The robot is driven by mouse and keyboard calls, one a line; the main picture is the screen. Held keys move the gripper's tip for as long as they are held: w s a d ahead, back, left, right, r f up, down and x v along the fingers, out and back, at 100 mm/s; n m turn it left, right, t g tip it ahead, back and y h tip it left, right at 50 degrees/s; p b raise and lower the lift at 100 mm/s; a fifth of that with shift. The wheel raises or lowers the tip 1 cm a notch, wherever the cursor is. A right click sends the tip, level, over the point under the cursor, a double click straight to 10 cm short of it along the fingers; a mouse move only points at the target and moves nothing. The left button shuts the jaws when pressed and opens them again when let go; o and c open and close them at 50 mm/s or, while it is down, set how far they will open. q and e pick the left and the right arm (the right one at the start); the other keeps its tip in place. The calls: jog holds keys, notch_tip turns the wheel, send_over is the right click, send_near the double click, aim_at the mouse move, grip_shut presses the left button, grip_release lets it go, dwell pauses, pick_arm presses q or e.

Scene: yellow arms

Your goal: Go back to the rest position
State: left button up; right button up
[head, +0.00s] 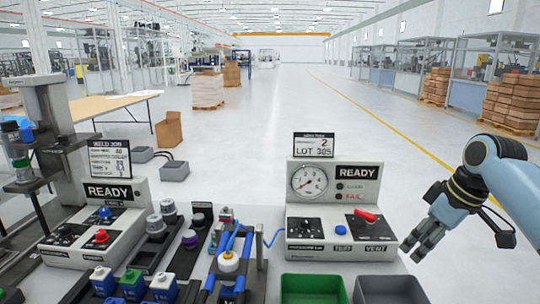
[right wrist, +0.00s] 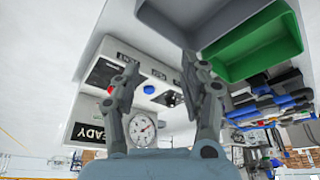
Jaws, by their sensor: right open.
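My right gripper (head: 412,250) hangs at the right side of the table in the head view, pointing down and left. It is in the air to the right of the gauge station (head: 300,222). In the right wrist view my right gripper (right wrist: 160,72) has its two dark fingers spread apart, with nothing between them. The gauge station, with its dial (right wrist: 143,128) and blue button (right wrist: 149,89), shows upside down beyond the fingers. My left gripper is not in view.
A green bin (head: 284,290) and a grey bin (head: 360,295) stand at the front of the table. A station marked READY (head: 130,200), several knobs and blue-handled tools fill the left and middle. Open floor (head: 300,110) lies beyond; stacked boxes (head: 510,100) stand far right.

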jog(key=s+a+f+m+h, duration=0.1)
jog(key=s+f+m, duration=0.15)
jog(key=s, duration=0.65)
jog(key=s+a+f+m+h, duration=0.1)
jog(key=s+a+f, duration=0.15)
jog(key=s, duration=0.65)
jog(key=s+r+m+h, duration=0.1)
jog(key=s+r+m, duration=0.2)
jog(key=s, duration=1.2)
jog(key=s+d+f+b, duration=0.15)
jog(key=f+b, duration=0.35)
jog(key=f, duration=1.3)
jog(key=s+d+f+b, duration=0.15)
jog(key=f+b, duration=0.25)
jog(key=f, duration=1.4)
pick_arm(q)
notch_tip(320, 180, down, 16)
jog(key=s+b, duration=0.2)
jog(key=b, duration=0.5)
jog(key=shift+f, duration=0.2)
pick_arm(e)
jog(key=s+f+g, duration=0.2)
jog(key=s+f, duration=1.5)
jog(key=f, duration=0.5)
jog(key=shift+s+d+m, duration=0.2)
jog(key=shift+d+m, duration=0.25)
jog(key=shift+f, duration=0.1)
